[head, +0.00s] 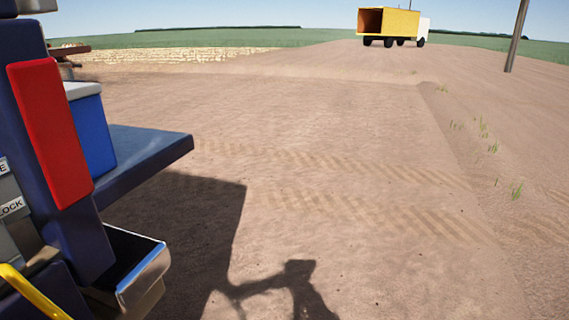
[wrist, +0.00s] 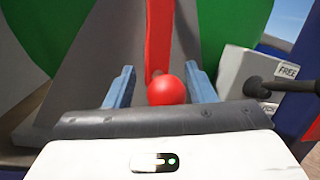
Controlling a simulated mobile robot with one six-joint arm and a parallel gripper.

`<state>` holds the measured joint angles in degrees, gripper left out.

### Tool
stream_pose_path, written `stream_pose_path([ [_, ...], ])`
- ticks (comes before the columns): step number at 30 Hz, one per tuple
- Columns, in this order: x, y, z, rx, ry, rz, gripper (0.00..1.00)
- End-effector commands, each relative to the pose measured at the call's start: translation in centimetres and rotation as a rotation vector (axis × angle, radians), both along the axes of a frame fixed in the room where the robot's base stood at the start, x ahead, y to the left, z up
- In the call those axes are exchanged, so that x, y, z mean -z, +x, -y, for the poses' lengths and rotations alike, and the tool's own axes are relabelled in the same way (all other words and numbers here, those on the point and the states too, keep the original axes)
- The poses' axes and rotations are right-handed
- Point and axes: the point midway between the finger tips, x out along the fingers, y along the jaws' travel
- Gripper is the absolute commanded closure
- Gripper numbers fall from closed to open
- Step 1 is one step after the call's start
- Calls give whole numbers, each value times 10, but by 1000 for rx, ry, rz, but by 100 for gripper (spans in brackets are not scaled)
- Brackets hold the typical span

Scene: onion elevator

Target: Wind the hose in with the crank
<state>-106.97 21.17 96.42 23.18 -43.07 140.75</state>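In the wrist view, the crank's round red knob (wrist: 170,88) is between the two blue fingers of my gripper (wrist: 159,72). The fingers are apart, with a clear gap on the knob's left; the right finger is close to it, and I cannot tell whether they touch. A flat red crank arm (wrist: 159,35) runs upward behind the knob, in front of a grey surface. Green round-edged parts (wrist: 222,25), perhaps the reel's sides, show at both upper sides. No hose can be made out. My gripper and the crank are not in the head view.
A black lever (wrist: 262,90) sits by the FREE label (wrist: 287,70) at the right of the wrist view.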

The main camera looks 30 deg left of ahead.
Motion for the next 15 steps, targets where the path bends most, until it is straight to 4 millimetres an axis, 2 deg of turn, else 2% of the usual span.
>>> stream_pose_path([
  [8, 0, 1, 2, 1, 2, -1, 49],
  [11, 1, 1, 9, 0, 1, -1, 49],
  [15, 6, 1, 30, 1, 1, 0, 49],
])
